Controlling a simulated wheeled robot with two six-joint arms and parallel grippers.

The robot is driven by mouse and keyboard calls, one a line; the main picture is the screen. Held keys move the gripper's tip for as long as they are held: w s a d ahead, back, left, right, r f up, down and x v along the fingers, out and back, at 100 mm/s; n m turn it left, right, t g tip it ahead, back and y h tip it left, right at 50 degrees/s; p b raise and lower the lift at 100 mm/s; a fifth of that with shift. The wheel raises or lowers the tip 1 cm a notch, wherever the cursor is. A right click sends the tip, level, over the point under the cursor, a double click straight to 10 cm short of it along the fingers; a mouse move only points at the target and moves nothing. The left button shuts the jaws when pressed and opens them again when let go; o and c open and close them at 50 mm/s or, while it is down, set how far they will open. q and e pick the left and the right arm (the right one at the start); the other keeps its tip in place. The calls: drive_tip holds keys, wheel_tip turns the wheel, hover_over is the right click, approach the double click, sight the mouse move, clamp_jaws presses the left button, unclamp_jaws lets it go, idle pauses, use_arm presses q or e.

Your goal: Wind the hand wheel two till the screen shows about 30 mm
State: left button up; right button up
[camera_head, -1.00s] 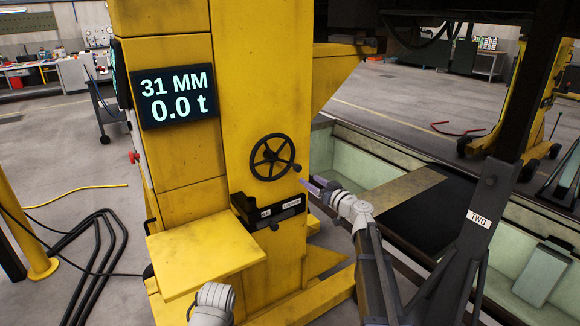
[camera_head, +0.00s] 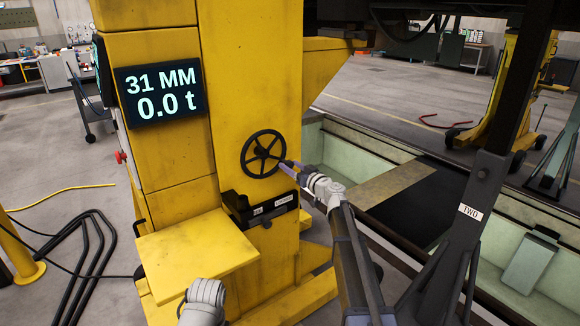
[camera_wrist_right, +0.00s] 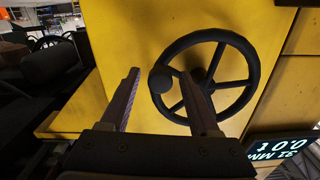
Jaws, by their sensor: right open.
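The black hand wheel (camera_head: 263,154) is on the face of the yellow lifting column (camera_head: 255,60). The screen (camera_head: 160,91) on the column reads 31 MM and 0.0 t. My right gripper (camera_head: 284,165) is at the wheel's right edge. In the right wrist view the wheel (camera_wrist_right: 207,83) and its round knob (camera_wrist_right: 160,79) show; my right gripper (camera_wrist_right: 165,95) is open, with the knob seen between its two fingers. I cannot tell whether a finger touches the knob. Part of my left arm shows at the bottom of the head view; its gripper is not visible.
A yellow shelf (camera_head: 197,254) juts out below the wheel on the left, next to a black holder (camera_head: 262,210). A dark post labelled TWO (camera_head: 476,205) stands at the right. Black hoses (camera_head: 85,262) lie on the floor at the left.

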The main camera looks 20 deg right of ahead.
drive_tip(key=shift+w+a, duration=0.15)
drive_tip(key=shift+w, duration=0.35)
clamp_jaws()
idle(1.1)
